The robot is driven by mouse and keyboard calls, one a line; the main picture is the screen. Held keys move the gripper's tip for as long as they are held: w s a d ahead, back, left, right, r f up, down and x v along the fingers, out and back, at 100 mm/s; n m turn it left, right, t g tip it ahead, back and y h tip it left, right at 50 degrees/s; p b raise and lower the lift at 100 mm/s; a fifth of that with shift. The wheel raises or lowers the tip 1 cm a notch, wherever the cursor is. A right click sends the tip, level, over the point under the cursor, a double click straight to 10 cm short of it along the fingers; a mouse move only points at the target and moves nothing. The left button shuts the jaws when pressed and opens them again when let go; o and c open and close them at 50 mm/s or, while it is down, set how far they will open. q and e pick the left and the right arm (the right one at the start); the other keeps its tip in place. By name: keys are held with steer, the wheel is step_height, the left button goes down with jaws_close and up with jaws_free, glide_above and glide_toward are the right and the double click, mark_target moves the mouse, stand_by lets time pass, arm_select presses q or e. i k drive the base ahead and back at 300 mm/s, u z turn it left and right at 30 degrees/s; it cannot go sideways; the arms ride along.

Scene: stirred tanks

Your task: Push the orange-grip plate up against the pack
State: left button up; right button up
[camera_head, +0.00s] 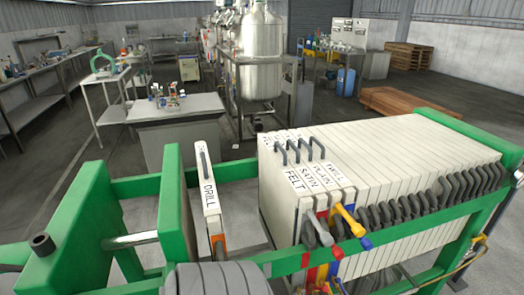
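The orange-grip plate (208,190) is a thin white plate marked DRILL. It stands upright between the green rails, with an orange grip (218,242) low on its near edge. The pack (400,155) is a row of white plates to its right. The pack's nearest plate (278,205) is marked FELT, followed by SATIN, PLAIN and TWILL. A clear gap lies between the DRILL plate and the FELT plate, and they do not touch. A smaller gap separates the DRILL plate from the green block on its left. Neither of my grippers shows.
A green press block (172,215) stands left of the DRILL plate. The near green rail (285,262) runs below the plates; a grey rounded shape (215,280) hides part of it. Coloured grips (350,222) stick out from the pack's near side. Steel tanks (262,50) stand behind.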

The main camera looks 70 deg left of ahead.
mark_target(216, 229)
steer(key=i, duration=0.9)
steer(key=u, duration=3.55)
steer(key=i, duration=0.5)
steer(key=u, duration=0.55)
